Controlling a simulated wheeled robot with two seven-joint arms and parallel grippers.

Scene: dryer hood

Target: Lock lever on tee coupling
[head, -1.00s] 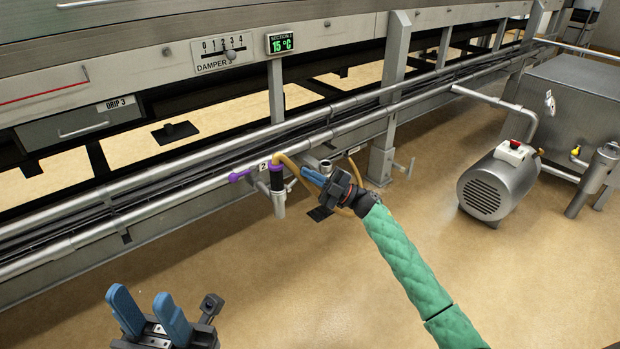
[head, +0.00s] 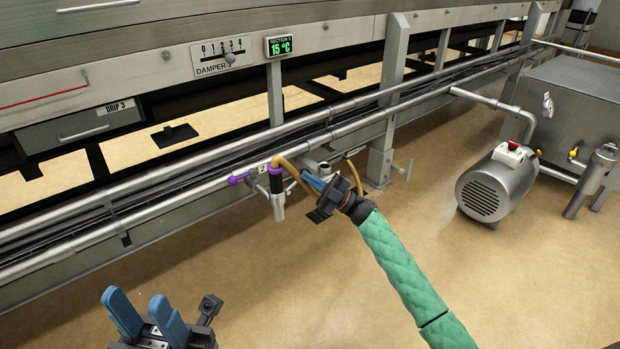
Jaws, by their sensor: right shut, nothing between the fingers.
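The tee coupling (head: 277,186) hangs at the lower pipe rail beside a tag marked 2. It has a black sleeve and a purple collar at its top. A purple lever (head: 239,179) sticks out to its left. A tan hose (head: 291,166) leaves the top of the coupling and bends right, passing behind my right gripper. My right gripper (head: 311,179) is shut and empty, just right of the coupling, with its fingers close to the hose; I cannot tell whether they touch it. My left gripper (head: 139,315) is open and empty at the lower left, well away from the coupling.
Two long pipe rails (head: 150,165) run along the dryer's front. A metal post (head: 381,162) stands right of my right gripper. A motor (head: 496,184) and a steel tank (head: 570,105) are at the right. The floor in front is clear.

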